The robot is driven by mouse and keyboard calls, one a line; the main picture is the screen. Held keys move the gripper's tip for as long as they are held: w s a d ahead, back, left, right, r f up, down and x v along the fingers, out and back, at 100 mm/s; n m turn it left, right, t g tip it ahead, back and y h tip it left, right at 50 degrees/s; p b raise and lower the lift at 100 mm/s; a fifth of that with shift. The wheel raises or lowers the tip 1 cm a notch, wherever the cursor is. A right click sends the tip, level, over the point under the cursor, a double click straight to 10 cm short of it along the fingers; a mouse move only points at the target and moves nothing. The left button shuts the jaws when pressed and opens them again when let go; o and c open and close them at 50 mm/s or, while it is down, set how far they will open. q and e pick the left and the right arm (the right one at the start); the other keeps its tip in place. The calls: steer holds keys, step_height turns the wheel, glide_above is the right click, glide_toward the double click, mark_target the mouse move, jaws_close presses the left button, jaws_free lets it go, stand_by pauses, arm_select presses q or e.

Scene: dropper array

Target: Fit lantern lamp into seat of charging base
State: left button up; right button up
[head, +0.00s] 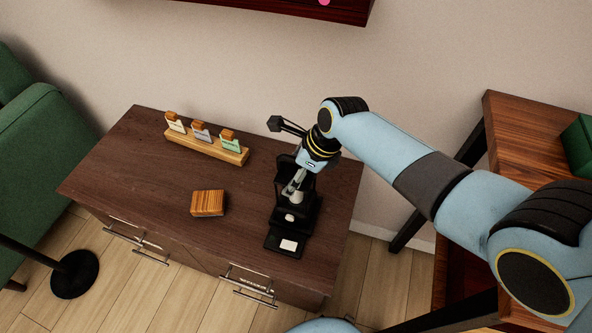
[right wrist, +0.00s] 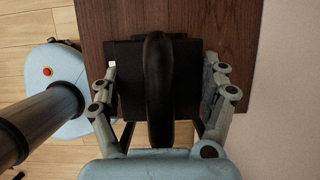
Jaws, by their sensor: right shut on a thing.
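My right gripper (head: 299,184) points down over the black charging base (head: 276,240), which lies near the right end of the cabinet top. The base has a pale panel at its near end. In the right wrist view, my right gripper (right wrist: 161,82) is shut with its fingers on both sides of a dark body with an arched black handle, which I take as the lantern lamp (right wrist: 158,92). In the head view the gripper hides much of the lamp, and I cannot tell whether it sits in the seat or just above it. My left gripper is not in view.
A wooden block (head: 208,203) lies left of the base on the cabinet top (head: 150,190). A wooden rack (head: 205,146) with several tagged pieces stands at the back left. The cabinet's front left is clear. A wooden shelf unit (head: 530,130) stands to the right.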

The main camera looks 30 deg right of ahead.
steer(key=shift+w+r+p, duration=0.1)
steer(key=shift+p, duration=0.3)
steer(key=shift+f+b, duration=0.8)
steer(key=shift+f, duration=0.45)
steer(key=o, duration=1.6)
steer(key=shift+o, duration=0.3)
steer(key=v, duration=1.2)
